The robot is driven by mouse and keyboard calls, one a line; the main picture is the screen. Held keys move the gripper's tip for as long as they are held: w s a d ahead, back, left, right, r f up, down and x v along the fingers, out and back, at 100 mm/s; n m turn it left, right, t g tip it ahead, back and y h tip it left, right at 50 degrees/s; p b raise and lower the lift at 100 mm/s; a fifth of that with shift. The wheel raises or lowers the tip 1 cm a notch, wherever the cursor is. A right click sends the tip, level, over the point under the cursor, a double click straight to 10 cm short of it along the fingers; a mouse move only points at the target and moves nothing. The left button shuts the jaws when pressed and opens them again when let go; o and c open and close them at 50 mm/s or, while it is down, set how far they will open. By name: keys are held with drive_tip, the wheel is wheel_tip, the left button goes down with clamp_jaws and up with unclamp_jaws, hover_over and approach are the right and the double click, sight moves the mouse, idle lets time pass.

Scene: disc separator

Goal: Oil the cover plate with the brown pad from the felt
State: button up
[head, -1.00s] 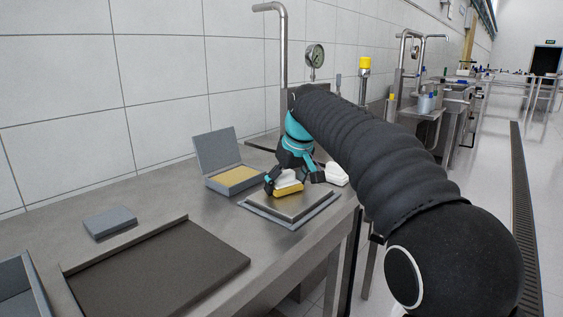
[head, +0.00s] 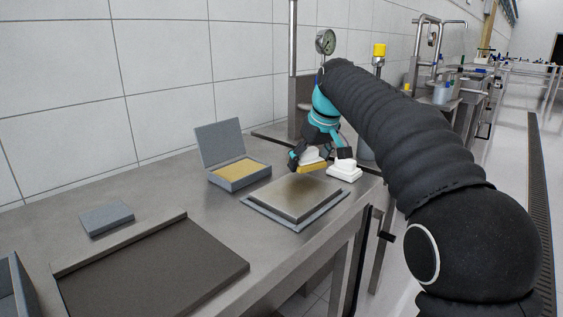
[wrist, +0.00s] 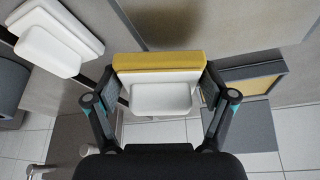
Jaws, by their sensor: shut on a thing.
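My gripper (head: 318,157) is shut on a white-handled pad with a yellow-brown underside (head: 313,166). In the wrist view the held pad (wrist: 160,62) sits between both fingers (wrist: 160,98). The pad is above and behind the far edge of the cover plate (head: 288,199), apparently clear of it. The plate is a flat metal slab on a grey mat, with a brownish tint on top. The felt (head: 240,171) is yellow and lies in an open grey box left of the plate; the box also shows in the wrist view (wrist: 250,85).
A second white-handled pad (head: 345,170) stands right of my gripper, close to it. A grey block (head: 106,218) and a dark tray (head: 150,268) lie at the left. A gauge (head: 326,42) stands on a pipe behind. Bare bench lies between box and tray.

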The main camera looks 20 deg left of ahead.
sight(311, 149)
drive_tip(key=shift+w+d+r, duration=0.15)
drive_tip(key=shift+w+r, duration=0.05)
drive_tip(key=shift+r, duration=0.5)
drive_tip(key=shift+s+r, duration=0.1)
drive_tip(key=shift+r, duration=1.95)
